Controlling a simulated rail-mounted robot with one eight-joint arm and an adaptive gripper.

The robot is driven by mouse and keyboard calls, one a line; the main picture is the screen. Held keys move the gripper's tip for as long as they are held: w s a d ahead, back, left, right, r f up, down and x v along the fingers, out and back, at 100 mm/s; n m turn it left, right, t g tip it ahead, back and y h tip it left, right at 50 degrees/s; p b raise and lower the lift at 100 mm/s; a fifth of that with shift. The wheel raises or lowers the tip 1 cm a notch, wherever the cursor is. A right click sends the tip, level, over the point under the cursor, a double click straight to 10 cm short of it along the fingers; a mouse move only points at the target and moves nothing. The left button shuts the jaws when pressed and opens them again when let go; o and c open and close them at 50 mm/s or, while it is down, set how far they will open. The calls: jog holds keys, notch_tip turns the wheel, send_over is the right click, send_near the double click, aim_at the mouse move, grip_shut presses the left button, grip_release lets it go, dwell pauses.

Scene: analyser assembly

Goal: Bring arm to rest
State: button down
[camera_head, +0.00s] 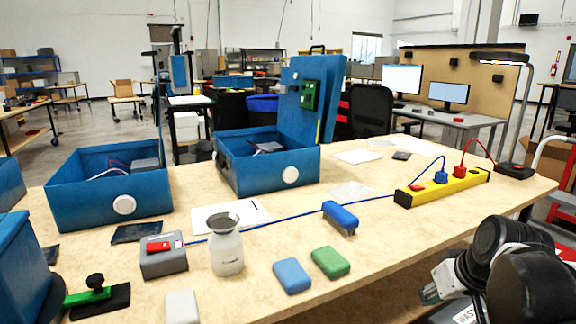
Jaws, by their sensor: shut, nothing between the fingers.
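My arm is folded at the lower right, beside the front edge of the wooden bench (390,240). My gripper (430,294) shows only in part at the left end of the arm, low and close to the bench edge. It is shut and holds nothing. It is apart from all the objects on the bench top. Much of it is hidden by my own dark arm links.
On the bench are open blue boxes (75,204) (262,178), a yellow power strip (440,188), a white bottle (226,254), a grey device (163,262), and blue (292,276) and green (330,262) blocks. The front right bench top is clear.

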jog(key=s+a+r+t, duration=0.1)
jog(key=s+a+r, duration=0.1)
jog(key=s+a, duration=0.75)
notch_tip(320, 180, up, 18)
jog(key=p, duration=1.8)
jog(key=shift+d+m+h, duration=0.25)
jog(key=shift+m+h, duration=0.15)
